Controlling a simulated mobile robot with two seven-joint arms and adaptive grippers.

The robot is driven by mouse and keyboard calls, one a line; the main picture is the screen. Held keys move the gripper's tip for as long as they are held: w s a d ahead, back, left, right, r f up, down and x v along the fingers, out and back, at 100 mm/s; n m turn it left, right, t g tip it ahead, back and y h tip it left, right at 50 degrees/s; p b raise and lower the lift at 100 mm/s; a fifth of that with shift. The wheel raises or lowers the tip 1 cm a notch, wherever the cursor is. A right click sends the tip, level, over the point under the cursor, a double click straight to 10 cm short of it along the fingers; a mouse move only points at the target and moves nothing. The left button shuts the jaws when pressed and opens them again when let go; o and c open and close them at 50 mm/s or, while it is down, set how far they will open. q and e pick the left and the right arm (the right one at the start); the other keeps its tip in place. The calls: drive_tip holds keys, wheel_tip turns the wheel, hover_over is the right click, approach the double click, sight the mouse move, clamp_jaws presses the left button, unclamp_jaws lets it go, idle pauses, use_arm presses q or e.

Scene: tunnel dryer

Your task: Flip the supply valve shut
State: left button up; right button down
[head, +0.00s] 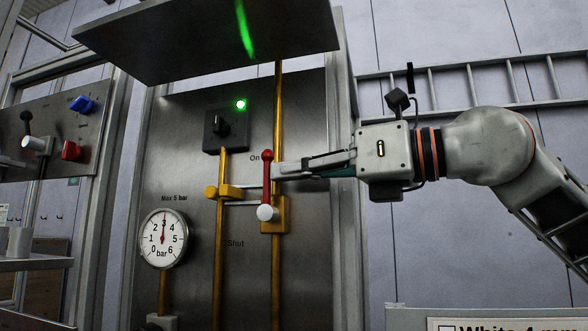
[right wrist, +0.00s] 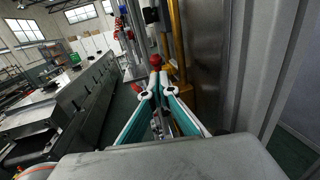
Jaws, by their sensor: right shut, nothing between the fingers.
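The supply valve's red lever (head: 267,178) stands upright on its pale round hub (head: 267,212), with its red knob at the "On" mark. "Shut" is printed lower on the steel panel. My right gripper (head: 279,171) reaches in from the right, shut and empty. Its fingertips are right beside the upper part of the lever; I cannot tell whether they touch. In the right wrist view the teal fingers with pale tips (right wrist: 159,88) point at the red knob (right wrist: 156,60), which shows just beyond them. My left gripper is not in view.
A pressure gauge (head: 163,239) reads about 3 bar. A black rotary switch (head: 217,130) sits beside a lit green lamp (head: 241,104). Yellow vertical pipes run down the panel. A metal hood (head: 205,40) overhangs above. Blue and red handles are on the left panel.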

drive_tip(key=shift+a+r+h+p, duration=0.2)
drive_tip(key=shift+h+p, duration=0.2)
drive_tip(key=shift+p, duration=0.1)
